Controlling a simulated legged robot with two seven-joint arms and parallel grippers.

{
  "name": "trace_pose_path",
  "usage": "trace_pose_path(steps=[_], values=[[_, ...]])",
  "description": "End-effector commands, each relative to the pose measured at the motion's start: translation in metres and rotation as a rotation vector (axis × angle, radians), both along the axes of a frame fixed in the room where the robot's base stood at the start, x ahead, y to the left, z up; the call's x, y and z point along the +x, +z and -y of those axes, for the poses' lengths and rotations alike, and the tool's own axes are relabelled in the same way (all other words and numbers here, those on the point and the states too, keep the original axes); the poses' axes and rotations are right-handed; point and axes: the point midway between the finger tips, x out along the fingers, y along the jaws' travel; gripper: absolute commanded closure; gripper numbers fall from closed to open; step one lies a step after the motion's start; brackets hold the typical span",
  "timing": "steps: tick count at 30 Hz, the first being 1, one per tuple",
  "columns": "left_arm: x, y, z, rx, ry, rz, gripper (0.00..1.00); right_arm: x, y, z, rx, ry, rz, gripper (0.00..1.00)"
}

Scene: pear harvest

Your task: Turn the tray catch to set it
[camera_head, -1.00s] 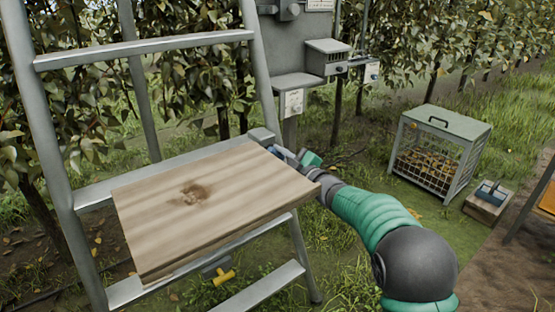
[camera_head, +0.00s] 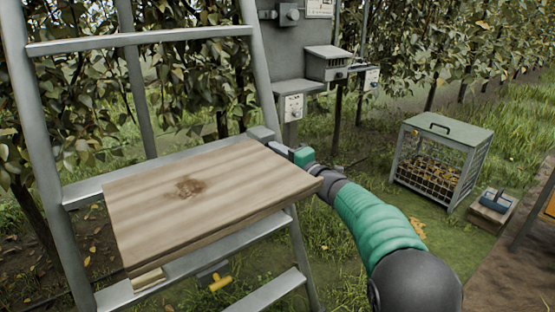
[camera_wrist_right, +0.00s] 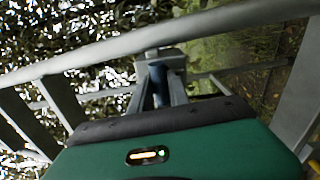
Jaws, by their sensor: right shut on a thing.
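The wooden tray (camera_head: 205,195) rests across the ladder (camera_head: 262,75), with a grey block (camera_head: 260,133) at its far right corner. My right gripper (camera_head: 281,149) is beside that block, at the tray's right edge. In the right wrist view, my right gripper's fingers (camera_wrist_right: 160,92) are shut on a dark blue upright piece (camera_wrist_right: 158,78), which appears to be the tray catch, just in front of the grey block (camera_wrist_right: 160,58). The tray's edge partly hides the gripper in the head view. My left gripper is not in view.
A yellow-handled fitting (camera_head: 220,282) hangs under the tray. A grey cabinet (camera_head: 300,45) stands behind the ladder. A green-lidded crate (camera_head: 440,160) and a small box with a blue item (camera_head: 491,207) stand on the grass at right.

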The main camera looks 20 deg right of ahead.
Motion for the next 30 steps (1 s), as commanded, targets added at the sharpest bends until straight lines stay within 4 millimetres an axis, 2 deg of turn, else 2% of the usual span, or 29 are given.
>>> trace_pose_path(steps=[1, 9, 23, 24, 27, 30], values=[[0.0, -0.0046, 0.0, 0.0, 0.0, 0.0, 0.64, 0.0, -0.0077, -0.0019, -0.028, 0.004, 0.0, 1.0], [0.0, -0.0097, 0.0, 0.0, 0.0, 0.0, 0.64, 0.0004, -0.0078, -0.0017, -0.104, 0.004, 0.024, 1.0], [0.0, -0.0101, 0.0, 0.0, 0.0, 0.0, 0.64, 0.0006, -0.0084, -0.0019, -0.118, 0.003, 0.027, 1.0], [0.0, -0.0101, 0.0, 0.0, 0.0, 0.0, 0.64, 0.0006, -0.0085, -0.0018, -0.118, 0.003, 0.027, 0.74], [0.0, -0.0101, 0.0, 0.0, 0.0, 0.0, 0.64, 0.0006, -0.0078, -0.0019, -0.116, 0.004, 0.028, 0.61], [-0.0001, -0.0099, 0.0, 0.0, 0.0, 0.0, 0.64, 0.0004, -0.006, -0.0015, -0.115, 0.003, 0.031, 0.59]])
